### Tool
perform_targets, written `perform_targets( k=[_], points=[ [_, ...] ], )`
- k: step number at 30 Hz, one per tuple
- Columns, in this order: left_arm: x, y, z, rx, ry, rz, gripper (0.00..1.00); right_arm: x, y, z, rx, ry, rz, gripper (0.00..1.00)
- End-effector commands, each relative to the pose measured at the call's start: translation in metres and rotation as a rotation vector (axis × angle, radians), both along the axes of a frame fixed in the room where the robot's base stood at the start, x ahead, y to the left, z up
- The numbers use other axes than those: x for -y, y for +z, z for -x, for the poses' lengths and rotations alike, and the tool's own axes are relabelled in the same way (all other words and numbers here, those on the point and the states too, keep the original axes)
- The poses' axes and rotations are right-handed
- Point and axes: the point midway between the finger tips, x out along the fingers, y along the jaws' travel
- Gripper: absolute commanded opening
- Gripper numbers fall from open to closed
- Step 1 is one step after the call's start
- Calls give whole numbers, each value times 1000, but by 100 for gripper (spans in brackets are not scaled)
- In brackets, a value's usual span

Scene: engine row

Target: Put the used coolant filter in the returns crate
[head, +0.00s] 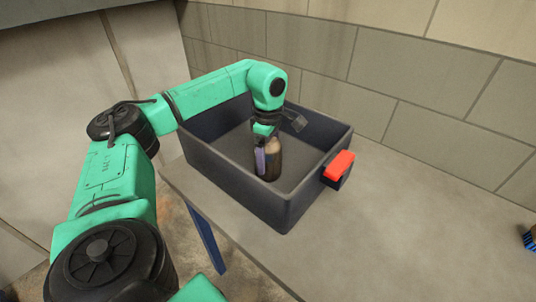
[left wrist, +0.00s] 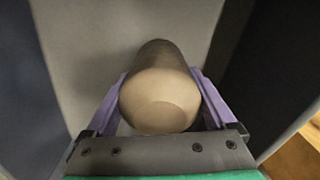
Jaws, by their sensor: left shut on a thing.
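The used coolant filter (head: 271,157) is a brown, rounded cylinder, upright inside the returns crate. It also shows in the left wrist view (left wrist: 158,98) between two purple fingers. My left gripper (head: 263,158) is shut on it from above. The returns crate (head: 240,195) is a dark grey open box with a red handle piece on its right side, standing on the table. The filter is low in the crate; I cannot tell whether its lower end touches the crate floor. My right gripper is not in view.
The grey table (head: 400,235) is clear to the right of the crate. A small blue brush-like object (head: 530,239) lies at the far right edge. A block wall (head: 400,75) stands close behind the crate. The table's left edge drops to the floor.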

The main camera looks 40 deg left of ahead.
Motion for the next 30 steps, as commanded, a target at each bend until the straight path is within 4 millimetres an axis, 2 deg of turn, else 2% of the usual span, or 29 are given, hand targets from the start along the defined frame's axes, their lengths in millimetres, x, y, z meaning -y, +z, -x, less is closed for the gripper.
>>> perform_targets(
  k=[7,8,15,19,23,27,29,30],
  points=[
    [0,-3,0,1,0,1,0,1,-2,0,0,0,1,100],
    [0,-2,0,1,0,0,100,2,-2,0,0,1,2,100],
    [0,-1,0,1,0,0,100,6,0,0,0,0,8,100],
    [0,9,-1,3,0,0,100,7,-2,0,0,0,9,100],
    [1,40,-2,5,-1,1,100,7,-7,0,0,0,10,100],
    [1,81,-1,6,-1,1,100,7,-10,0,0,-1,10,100],
    [1,95,-1,4,-1,1,100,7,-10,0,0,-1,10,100],
    [0,108,-1,4,-1,1,100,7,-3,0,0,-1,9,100]
  ],
)
